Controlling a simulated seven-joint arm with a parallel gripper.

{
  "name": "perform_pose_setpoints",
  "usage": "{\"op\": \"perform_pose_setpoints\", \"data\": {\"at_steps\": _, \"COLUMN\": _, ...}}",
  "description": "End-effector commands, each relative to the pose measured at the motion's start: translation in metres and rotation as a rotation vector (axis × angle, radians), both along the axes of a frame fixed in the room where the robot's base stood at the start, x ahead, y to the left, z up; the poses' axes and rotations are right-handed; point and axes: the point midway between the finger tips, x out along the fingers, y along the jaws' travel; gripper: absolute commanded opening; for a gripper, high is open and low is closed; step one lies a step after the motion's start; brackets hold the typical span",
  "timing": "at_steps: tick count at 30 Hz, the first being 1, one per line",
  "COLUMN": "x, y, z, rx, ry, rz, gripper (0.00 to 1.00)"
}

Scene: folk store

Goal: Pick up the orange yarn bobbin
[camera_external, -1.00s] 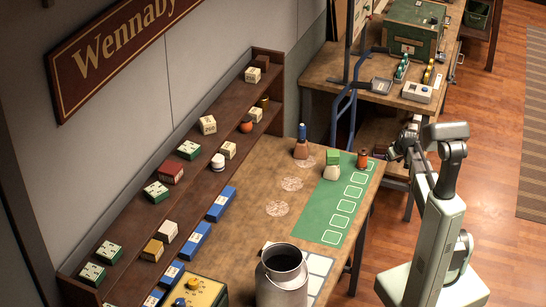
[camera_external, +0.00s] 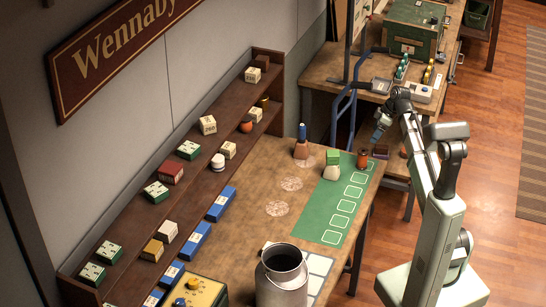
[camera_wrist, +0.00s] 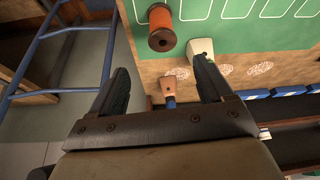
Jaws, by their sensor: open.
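The orange yarn bobbin (camera_external: 362,159) stands upright at the far right corner of the green mat (camera_external: 327,220) on the wooden table. In the wrist view both fingers of my gripper (camera_wrist: 163,82) are spread wide apart.
A green-topped pale object (camera_external: 332,168) stands just left of the bobbin. A blue-topped brown object (camera_external: 301,146) stands further left. A metal can (camera_external: 282,278) is at the near end. A blue tubular frame (camera_external: 345,105) rises behind the table.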

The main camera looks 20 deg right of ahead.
Motion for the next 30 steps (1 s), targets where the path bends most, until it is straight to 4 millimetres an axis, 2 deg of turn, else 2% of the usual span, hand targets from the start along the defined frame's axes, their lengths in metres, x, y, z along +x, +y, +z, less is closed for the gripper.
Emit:
{"op": "perform_pose_setpoints", "data": {"at_steps": 4, "x": -0.001, "y": 0.007, "z": -0.008, "rx": -0.003, "ry": 0.006, "rz": 0.018, "gripper": 0.80}}
{"op": "perform_pose_setpoints", "data": {"at_steps": 18, "x": 0.015, "y": 0.025, "z": -0.068, "rx": -0.004, "ry": 0.005, "rz": 0.014, "gripper": 0.80}}
{"op": "perform_pose_setpoints", "data": {"at_steps": 30, "x": 0.018, "y": 0.030, "z": -0.083, "rx": -0.003, "ry": 0.004, "rz": 0.013, "gripper": 0.80}}
